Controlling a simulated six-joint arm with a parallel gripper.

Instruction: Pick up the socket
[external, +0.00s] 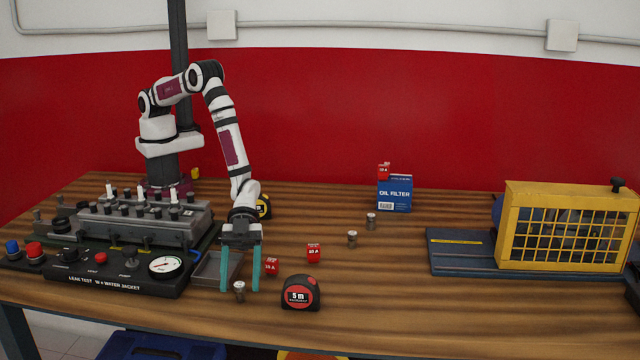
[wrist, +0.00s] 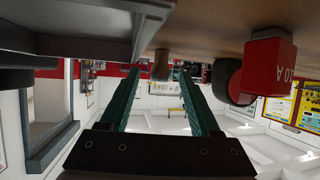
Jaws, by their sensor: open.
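A small metal socket (external: 239,291) stands upright near the table's front edge. My gripper (external: 239,289) points down with its teal fingers apart, and the socket shows between the fingertips. In the wrist view, where the table appears at the top, the socket (wrist: 161,64) shows beyond and between the open fingers (wrist: 163,100), with a gap on both sides. The fingers do not visibly touch it. Two similar small metal cylinders stand farther back, one nearer (external: 352,239) and one farther (external: 371,221).
A grey tray (external: 202,277) lies just left of my gripper. A red-black tape measure (external: 301,293) and red boxes (external: 272,266) (external: 313,252) are close on the right. The leak-test panel (external: 125,277) is left, an oil filter box (external: 395,195) behind.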

